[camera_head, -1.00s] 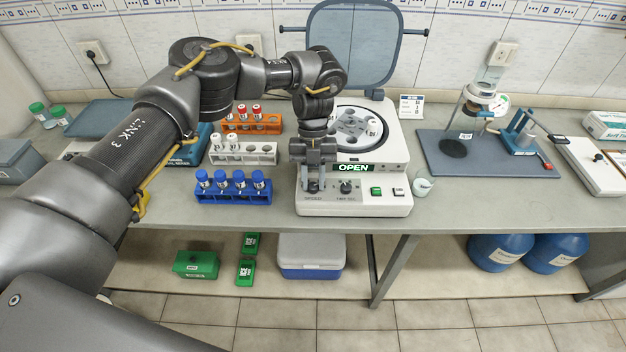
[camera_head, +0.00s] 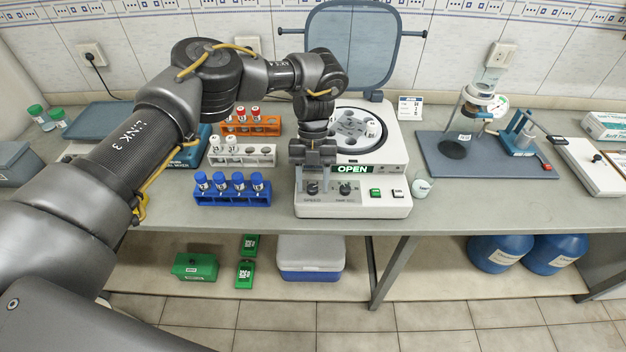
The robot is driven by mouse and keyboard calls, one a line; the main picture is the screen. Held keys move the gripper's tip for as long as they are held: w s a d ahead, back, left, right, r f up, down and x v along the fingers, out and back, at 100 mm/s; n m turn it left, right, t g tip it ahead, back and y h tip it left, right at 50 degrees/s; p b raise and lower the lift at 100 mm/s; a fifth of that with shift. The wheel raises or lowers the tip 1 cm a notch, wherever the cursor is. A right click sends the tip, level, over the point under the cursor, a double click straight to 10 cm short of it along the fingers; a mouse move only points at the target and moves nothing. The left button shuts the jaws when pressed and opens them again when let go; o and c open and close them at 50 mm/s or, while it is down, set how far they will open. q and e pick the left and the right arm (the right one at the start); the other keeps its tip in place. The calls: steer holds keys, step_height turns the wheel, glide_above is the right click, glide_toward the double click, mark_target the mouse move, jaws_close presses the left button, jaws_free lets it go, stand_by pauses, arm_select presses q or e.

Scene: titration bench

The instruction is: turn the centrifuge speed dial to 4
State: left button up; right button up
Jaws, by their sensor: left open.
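The white centrifuge (camera_head: 380,207) stands on the bench with its lid raised and its rotor (camera_head: 356,128) uncovered. A lit green display on its front reads OPEN. The dark speed dial (camera_head: 312,188) sits at the left of the front panel. A second dark dial (camera_head: 344,188), the timer, is to its right. My left gripper (camera_head: 313,188) points down at the speed dial, open, with one finger on each side of it. I cannot tell whether the fingers touch the dial, and its setting is too small to read. My right gripper is not in view.
A blue tube rack (camera_head: 232,199), a white rack (camera_head: 243,157) and an orange rack (camera_head: 252,129) stand left of the centrifuge. The raised lid (camera_head: 350,45) stands behind. Bench front is clear.

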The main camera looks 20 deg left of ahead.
arm_select(q)
steer(key=shift+w+a+r, duration=0.1)
steer(key=shift+w+r, duration=0.05)
steer(key=shift+r, duration=0.1)
steer(key=d+v, duration=0.1)
steer(key=v, duration=0.9)
steer(key=shift+a+r+b, duration=0.15)
steer(key=shift+a+b, duration=0.15)
steer(key=shift+a, duration=0.15)
